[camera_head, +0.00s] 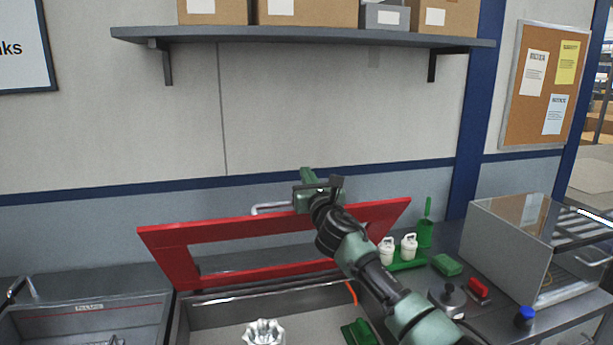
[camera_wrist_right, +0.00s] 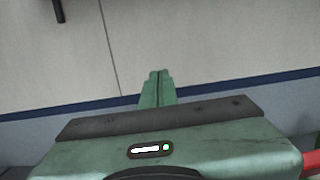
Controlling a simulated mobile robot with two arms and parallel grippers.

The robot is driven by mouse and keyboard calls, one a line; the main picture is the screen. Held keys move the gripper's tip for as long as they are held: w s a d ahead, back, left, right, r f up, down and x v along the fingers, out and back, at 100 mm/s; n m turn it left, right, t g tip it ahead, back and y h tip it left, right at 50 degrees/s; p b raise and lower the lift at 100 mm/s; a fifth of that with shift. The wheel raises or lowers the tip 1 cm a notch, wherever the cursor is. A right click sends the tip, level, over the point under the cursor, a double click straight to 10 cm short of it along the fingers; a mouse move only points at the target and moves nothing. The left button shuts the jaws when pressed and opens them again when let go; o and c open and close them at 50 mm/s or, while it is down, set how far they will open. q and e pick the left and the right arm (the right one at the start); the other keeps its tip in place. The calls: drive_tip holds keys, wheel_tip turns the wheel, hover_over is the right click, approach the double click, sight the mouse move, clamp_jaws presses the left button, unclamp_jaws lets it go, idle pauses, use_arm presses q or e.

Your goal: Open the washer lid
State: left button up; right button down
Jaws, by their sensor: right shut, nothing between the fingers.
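The washer lid, a red frame (camera_head: 180,262) with a clear middle, stands raised and tilted at the back of the washer tub (camera_head: 215,312) in the head view. Its grey bar handle (camera_head: 268,208) is at the top edge, partly hidden by my right gripper. My right gripper (camera_head: 306,174) is at the lid's top edge, beside the handle, its fingers pointing up toward the wall. In the right wrist view its fingers (camera_wrist_right: 157,88) are together and empty. I cannot tell whether the gripper touches the lid. My left gripper is not in view.
A silver machined part (camera_head: 264,333) and a green brush (camera_head: 357,332) lie in the open tub. White bottles (camera_head: 387,251) stand on a green tray to the right, near a clear-topped box (camera_head: 508,250). A shelf (camera_head: 300,36) with boxes hangs above.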

drive_tip(key=shift+s+d+f, duration=0.1)
drive_tip(key=shift+d+f, duration=0.05)
drive_tip(key=shift+d, duration=0.05)
